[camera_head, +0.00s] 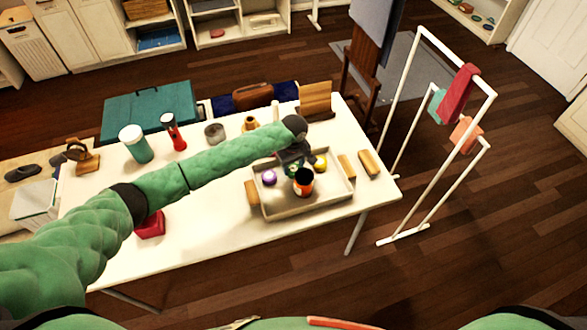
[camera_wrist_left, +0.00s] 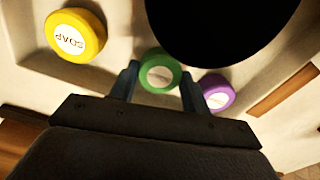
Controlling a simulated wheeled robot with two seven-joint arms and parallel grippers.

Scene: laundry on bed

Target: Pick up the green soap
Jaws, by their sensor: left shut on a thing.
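The green soap (camera_wrist_left: 158,60), a round disc with a pale label, is between the two fingers of my left gripper (camera_wrist_left: 160,78) in the left wrist view. The gripper is shut on it. In the head view my left gripper (camera_head: 292,160) is over the tray (camera_head: 268,213) on the white table, and it hides most or all of the green soap there. I cannot tell whether the soap touches the tray floor. My right gripper is not in view.
A yellow soap (camera_head: 320,164), a purple soap (camera_head: 269,178) and an orange-and-black cup (camera_head: 304,186) are close around the gripper in the tray. Wooden blocks (camera_head: 369,164) flank the tray. A white rack (camera_head: 437,150) stands right of the table.

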